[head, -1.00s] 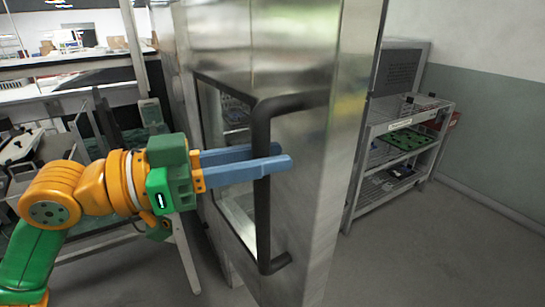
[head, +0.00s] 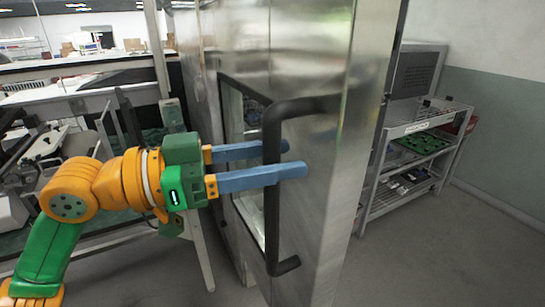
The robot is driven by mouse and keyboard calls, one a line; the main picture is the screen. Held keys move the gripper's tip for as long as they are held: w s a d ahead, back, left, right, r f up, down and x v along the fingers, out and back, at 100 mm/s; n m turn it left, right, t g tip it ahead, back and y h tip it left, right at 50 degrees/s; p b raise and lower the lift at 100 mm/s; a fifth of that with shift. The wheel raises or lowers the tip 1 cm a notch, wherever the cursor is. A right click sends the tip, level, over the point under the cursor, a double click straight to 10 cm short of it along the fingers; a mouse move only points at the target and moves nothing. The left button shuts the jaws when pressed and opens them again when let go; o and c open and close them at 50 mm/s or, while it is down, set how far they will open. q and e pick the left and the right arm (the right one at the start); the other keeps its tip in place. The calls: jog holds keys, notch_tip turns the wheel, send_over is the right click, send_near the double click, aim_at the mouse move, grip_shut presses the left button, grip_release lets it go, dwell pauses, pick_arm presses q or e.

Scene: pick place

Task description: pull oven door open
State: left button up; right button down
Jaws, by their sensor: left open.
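The oven is a tall steel cabinet whose door (head: 335,130) fills the middle of the head view. A black bar handle (head: 271,205) stands upright on the door, beside a window. My left gripper (head: 297,160) is open at the handle's upper half. Its two blue fingers reach past the bar, one passing behind it and the nearer one crossing in front of it. I cannot tell whether either finger touches the bar. The door appears closed, though its far edge is hard to judge. My right gripper is not in view.
A metal shelf cart (head: 415,150) with green boards stands right of the oven, near the wall. Benches with equipment (head: 75,90) fill the left side behind my arm. The grey floor (head: 430,255) at the lower right is clear.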

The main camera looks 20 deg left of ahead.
pick_arm(q)
jog(key=b+v, duration=0.4)
jog(key=v, duration=0.3)
jog(key=shift+b, duration=0.3)
jog(key=shift+f, duration=0.1)
